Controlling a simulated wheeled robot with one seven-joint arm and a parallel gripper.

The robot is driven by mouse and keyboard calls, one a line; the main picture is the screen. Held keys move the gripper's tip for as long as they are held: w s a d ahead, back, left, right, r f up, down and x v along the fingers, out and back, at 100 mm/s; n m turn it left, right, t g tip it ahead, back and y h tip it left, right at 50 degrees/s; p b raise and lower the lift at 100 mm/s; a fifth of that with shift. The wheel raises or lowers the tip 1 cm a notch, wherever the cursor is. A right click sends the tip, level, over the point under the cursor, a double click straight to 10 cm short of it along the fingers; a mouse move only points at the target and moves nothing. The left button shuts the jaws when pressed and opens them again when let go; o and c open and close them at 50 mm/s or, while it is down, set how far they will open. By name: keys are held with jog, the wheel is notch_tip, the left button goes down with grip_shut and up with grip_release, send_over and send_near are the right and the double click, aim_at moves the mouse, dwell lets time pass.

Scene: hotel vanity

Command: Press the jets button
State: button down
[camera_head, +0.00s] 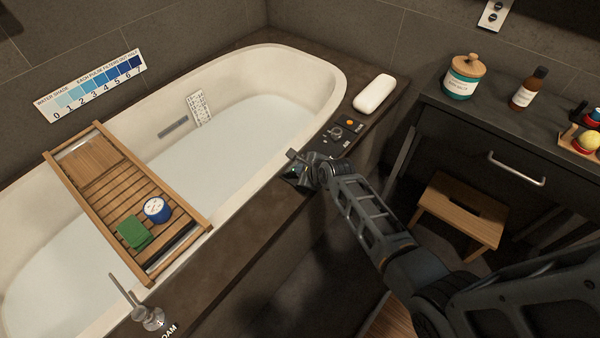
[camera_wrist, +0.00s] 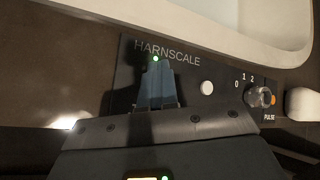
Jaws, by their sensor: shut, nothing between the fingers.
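A dark control panel is set in the tub's ledge. In the wrist view it bears the word HARNSCALE, a small green light (camera_wrist: 155,58), a round white button (camera_wrist: 207,88), a knob (camera_wrist: 260,96) marked 0, 1, 2 and an orange button or light (camera_wrist: 273,100) by the word PULSE. The knob (camera_head: 335,132) and orange spot (camera_head: 350,122) also show in the head view. No label reading "jets" is legible. My gripper (camera_wrist: 158,62) is shut and empty, over the panel's left part, its tips by the green light and left of the white button. It hides part of the panel; contact cannot be told.
The filled bathtub (camera_head: 335,75) lies behind the ledge, with a wooden tray (camera_head: 105,165) across it. A white soap-like bar (camera_head: 374,94) lies on the ledge beyond the knob. A vanity (camera_head: 470,130) and a wooden stool (camera_head: 460,208) stand to the right.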

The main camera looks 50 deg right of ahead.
jog(key=shift+r+p, duration=0.75)
jog(key=shift+p, duration=0.15)
notch_tip(320, 180, up, 5)
jog(key=p, duration=0.5)
dwell(0.8)
